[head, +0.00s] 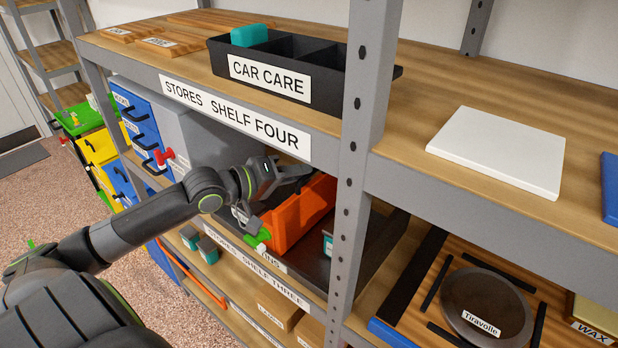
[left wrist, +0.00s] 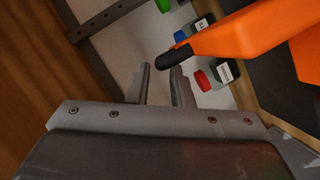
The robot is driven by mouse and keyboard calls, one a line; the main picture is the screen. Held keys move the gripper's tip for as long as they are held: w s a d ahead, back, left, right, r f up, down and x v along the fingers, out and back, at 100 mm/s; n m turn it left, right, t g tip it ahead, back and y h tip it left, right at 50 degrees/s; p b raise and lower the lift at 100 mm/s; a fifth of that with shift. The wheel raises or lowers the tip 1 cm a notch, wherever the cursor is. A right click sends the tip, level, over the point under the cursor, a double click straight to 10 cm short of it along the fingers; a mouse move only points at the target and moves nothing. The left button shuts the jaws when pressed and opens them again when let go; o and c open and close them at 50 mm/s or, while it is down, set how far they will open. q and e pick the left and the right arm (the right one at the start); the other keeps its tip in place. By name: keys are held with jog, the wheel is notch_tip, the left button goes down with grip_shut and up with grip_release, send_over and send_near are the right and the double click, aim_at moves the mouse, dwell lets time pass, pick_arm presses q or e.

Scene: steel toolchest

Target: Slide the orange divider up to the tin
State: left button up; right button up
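The orange divider (head: 300,215) stands upright in a dark tray (head: 378,256) on the shelf below the "STORES SHELF FOUR" board. A small labelled container (head: 328,243), perhaps the tin, shows partly to the right of the divider, close to the shelf post. My left gripper (head: 299,176) is at the upper left of the divider, under the upper shelf. The divider (left wrist: 245,35) shows there beyond and right of the fingers. My right gripper is not in view.
The steel post (head: 358,130) and upper shelf edge (head: 235,118) bound the space around my left arm. Small capped containers, one with a red cap (left wrist: 202,80), lie near the divider. A black "CAR CARE" bin (head: 270,77) stands above.

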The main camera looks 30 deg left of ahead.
pick_arm(q)
jog(key=shift+x, duration=1.65)
jog(key=shift+c, duration=0.4)
grip_shut()
